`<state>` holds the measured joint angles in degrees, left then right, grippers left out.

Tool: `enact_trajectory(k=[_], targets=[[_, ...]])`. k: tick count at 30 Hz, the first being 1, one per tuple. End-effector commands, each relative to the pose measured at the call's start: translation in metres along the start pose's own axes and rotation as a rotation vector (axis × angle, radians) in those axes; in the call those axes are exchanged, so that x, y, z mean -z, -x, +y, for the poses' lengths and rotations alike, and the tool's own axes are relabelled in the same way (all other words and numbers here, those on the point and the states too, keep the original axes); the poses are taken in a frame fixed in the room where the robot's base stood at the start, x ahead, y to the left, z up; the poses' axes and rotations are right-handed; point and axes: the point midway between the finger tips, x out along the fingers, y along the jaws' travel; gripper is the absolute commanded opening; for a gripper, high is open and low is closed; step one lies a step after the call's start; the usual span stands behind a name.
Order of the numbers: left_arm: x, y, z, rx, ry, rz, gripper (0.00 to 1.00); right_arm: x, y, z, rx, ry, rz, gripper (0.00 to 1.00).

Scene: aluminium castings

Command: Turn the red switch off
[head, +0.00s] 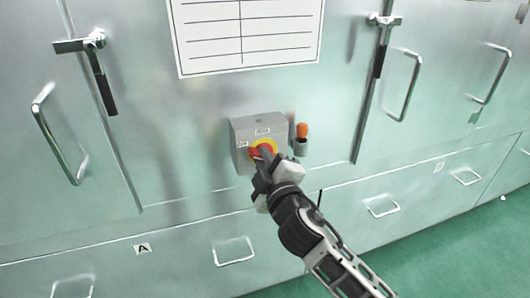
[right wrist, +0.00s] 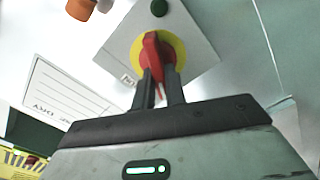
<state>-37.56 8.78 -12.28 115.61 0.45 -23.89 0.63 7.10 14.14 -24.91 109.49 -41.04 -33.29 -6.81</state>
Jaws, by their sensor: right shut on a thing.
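The red switch (right wrist: 151,50) is a rotary handle on a yellow disc (right wrist: 173,52), on the front of a grey box (head: 246,131) fixed to the pale green cabinet. In the head view my right gripper (head: 263,160) reaches up to the switch from the lower right and hides part of it. In the right wrist view its two dark fingers (right wrist: 160,88) are closed on the near end of the red handle. The handle's far end shows beyond the fingertips. My left gripper is not in view.
An orange-handled item (head: 302,130) sits in a small grey holder right of the box. Cabinet doors with bar handles (head: 404,88) and latches (head: 98,72) flank it. A white chart (head: 248,35) hangs above. Green floor (head: 440,250) is open at lower right.

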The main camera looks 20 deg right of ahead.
Motion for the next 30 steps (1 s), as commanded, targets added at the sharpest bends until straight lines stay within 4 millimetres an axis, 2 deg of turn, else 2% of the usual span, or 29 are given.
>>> enact_trajectory(k=[6, 15, 30], targets=[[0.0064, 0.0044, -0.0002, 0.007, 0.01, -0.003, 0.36, 0.0004, 0.0004, -0.0013, 0.003, 0.201, 0.0, 0.0], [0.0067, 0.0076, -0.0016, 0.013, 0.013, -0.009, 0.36, -0.0003, 0.0004, -0.0045, 0.002, 0.413, 0.001, 0.0], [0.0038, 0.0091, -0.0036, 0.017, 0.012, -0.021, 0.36, -0.002, 0.0004, -0.0069, 0.002, 0.544, 0.0, 0.0]])
